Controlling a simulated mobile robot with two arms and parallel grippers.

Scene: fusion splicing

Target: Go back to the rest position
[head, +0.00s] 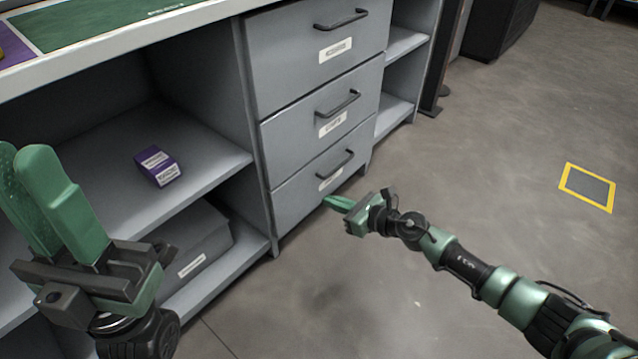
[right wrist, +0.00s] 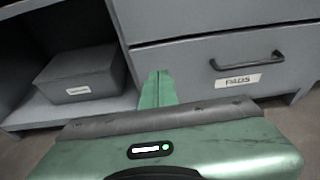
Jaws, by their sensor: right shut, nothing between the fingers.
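My right gripper (head: 338,203) reaches in from the right, low in front of the bottom drawer (head: 310,192) of the grey cabinet. Its green fingers are together and empty. In the right wrist view the closed fingers (right wrist: 158,88) point toward the cabinet, left of a drawer handle with a label reading PADS (right wrist: 238,82). My left gripper (head: 22,150) is large at the left edge, its green fingers pointing up in front of the open shelves. Its fingers overlap in the view, so I cannot tell how far apart they are. I see nothing held in it.
Three drawers, all closed, stand beside open shelves. A purple box (head: 158,167) lies on the upper shelf and a grey box (head: 190,245) on the lower one. A counter (head: 150,40) runs above. The floor at right is clear, with a yellow-framed marking (head: 587,188).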

